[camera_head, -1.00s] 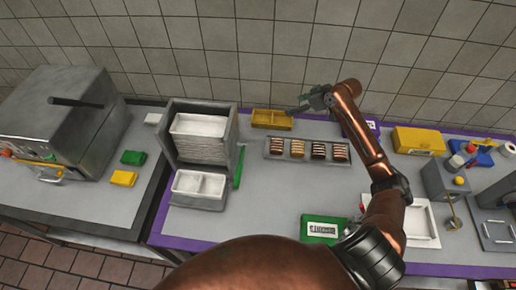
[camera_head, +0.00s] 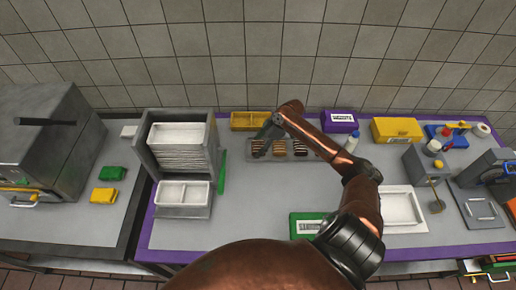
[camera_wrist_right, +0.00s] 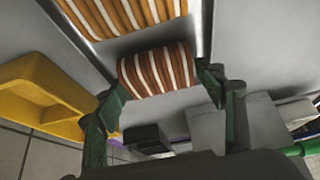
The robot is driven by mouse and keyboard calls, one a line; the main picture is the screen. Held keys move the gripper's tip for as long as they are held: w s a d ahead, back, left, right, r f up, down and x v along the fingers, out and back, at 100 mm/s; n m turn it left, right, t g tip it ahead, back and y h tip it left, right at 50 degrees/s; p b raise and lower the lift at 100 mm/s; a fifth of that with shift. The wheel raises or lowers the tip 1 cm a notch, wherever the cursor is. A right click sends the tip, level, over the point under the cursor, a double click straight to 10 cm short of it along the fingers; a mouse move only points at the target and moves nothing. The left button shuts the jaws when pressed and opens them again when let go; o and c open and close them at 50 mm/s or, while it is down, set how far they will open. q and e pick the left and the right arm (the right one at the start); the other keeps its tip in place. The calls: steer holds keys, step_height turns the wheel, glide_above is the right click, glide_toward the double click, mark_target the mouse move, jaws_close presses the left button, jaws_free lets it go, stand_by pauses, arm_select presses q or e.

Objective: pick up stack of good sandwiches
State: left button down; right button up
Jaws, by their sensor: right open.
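A grey tray (camera_head: 253,157) at the back of the table holds a row of striped sandwich stacks, partly hidden by my right arm. A dark stack (camera_head: 300,147) and a paler one (camera_head: 280,148) show beside the arm. My right gripper (camera_head: 265,138) is over the tray's left end. In the right wrist view its green fingers (camera_wrist_right: 165,90) are open, with a brown-and-white striped stack (camera_wrist_right: 157,70) between them. Whether they touch it I cannot tell. An orange-and-white striped stack (camera_wrist_right: 125,15) lies beyond. My left gripper is not in view.
A yellow bin (camera_head: 250,118) stands behind the tray; it also shows in the right wrist view (camera_wrist_right: 45,85). A holder with stacked white trays (camera_head: 178,160) stands left. A purple box (camera_head: 340,122) and yellow box (camera_head: 397,129) stand right. The table's front middle is mostly clear.

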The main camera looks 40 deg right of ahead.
steer(key=shift+w+f, duration=0.1)
steer(key=shift+f, duration=0.1)
steer(key=shift+r, duration=0.1)
steer(key=c, duration=0.9)
steer(key=shift+c, duration=0.2)
